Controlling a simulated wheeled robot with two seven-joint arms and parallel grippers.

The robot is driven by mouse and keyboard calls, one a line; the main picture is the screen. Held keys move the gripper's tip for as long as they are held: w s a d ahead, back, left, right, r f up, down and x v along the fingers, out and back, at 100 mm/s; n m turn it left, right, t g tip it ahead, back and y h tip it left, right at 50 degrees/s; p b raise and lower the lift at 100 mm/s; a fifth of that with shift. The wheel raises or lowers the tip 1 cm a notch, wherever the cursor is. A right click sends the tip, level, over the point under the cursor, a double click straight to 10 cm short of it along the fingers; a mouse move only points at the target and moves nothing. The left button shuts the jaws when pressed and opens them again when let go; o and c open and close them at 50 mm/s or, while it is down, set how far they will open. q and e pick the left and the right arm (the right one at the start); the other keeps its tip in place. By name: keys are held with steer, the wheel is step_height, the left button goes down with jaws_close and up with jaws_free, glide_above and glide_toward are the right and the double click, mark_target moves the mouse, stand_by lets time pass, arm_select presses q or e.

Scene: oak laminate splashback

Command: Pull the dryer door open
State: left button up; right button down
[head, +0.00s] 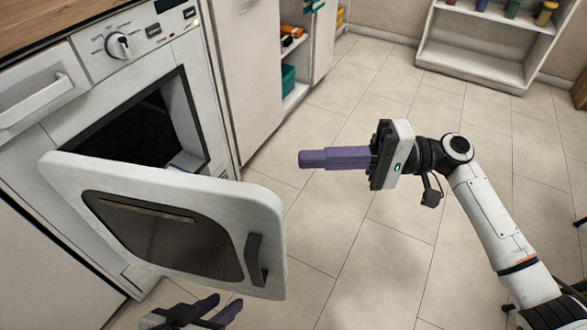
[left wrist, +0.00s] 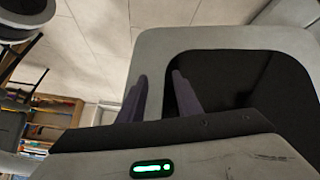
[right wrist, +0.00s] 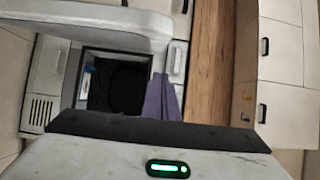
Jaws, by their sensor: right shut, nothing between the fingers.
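The dryer (head: 85,45) stands at the left, with its dark drum opening (head: 125,130) uncovered. Its white door (head: 65,163) with a dark window stands swung wide out from the front. The dark door handle (head: 254,262) is at the door's right end, and no gripper is on it. My left gripper (head: 224,303) is low in front of the door, its purple fingers apart and empty. In the left wrist view the door (left wrist: 205,38) is close beyond those fingers. My right gripper (head: 303,159) is shut and empty, to the right of the door and apart from it.
A white cabinet (head: 245,75) and open shelves stand right of the dryer. A white shelf unit (head: 470,60) with jars stands at the back. The tiled floor (head: 370,245) on the right is clear. A wooden worktop (head: 45,20) lies above the dryer.

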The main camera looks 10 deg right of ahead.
arm_select(q)
steer(key=shift+w+d+r+t+h+b, duration=0.3)
steer(key=shift+d+r+h+b, duration=0.15)
steer(key=shift+b, duration=0.3)
arm_select(e)
steer(key=s+a, duration=0.3)
steer(key=a, duration=0.7)
arm_select(q)
steer(key=shift+s, duration=0.1)
